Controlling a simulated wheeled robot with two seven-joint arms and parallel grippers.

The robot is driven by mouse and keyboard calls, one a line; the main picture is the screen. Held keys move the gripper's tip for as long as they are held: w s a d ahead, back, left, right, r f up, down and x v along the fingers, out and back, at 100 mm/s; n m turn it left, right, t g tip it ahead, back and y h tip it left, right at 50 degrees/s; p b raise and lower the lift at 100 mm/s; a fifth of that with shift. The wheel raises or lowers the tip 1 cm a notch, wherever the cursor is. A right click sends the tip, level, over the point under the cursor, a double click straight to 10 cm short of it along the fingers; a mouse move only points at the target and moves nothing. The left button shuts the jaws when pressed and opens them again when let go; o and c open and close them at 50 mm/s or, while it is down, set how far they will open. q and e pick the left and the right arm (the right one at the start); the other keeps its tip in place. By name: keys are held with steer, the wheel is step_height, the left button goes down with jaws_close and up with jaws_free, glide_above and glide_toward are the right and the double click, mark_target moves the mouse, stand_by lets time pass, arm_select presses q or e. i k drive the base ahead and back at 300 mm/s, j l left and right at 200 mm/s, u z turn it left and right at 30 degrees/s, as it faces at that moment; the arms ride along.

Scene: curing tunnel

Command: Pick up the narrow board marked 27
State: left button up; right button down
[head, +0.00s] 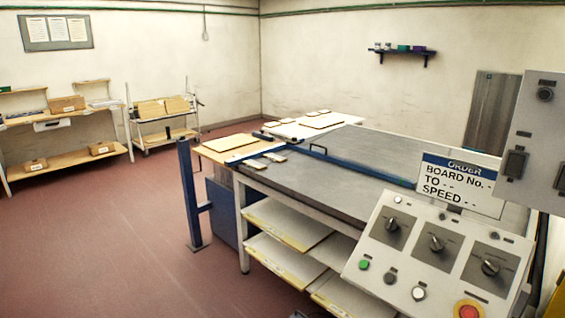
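No number 27 can be read on any board from here. Two small narrow pieces (255,163) lie near the left edge of the grey-topped table, beside a light wooden board (231,142). Several thin pale boards (322,121) lie on a white surface at the table's far end. Larger pale boards (287,222) lie on the shelves under the table, with small marks on their front edges too small to read. Neither of my grippers is in view.
A control panel (414,212) with knobs and buttons and an order sign (461,184) with blank values stand at the front right. A blue post (188,190) rises left of the table (345,170). A trolley (162,118) and workbench (75,158) stand far left. The red floor between is clear.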

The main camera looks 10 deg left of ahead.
mark_target(257, 166)
steer(key=i+j+z, duration=0.1)
steer(key=i+j, duration=0.25)
steer(key=i+j+z, duration=0.1)
steer(key=i+j, duration=0.2)
steer(key=i+j+z, duration=0.15)
steer(key=i+j, duration=0.15)
steer(key=j, duration=0.2)
steer(key=i+j+z, duration=0.1)
steer(key=i+j, duration=0.2)
steer(key=i+j+z, duration=0.1)
steer(key=i+j, duration=0.15)
steer(key=j, duration=0.35)
steer(key=i+j+z, duration=0.1)
steer(key=i+j, duration=0.15)
steer(key=j, duration=0.2)
steer(key=i+j+z, duration=0.1)
steer(key=i+j, duration=0.15)
steer(key=j, duration=0.25)
steer(key=i+j+z, duration=0.1)
steer(key=j, duration=0.4)
steer(key=i, duration=0.1)
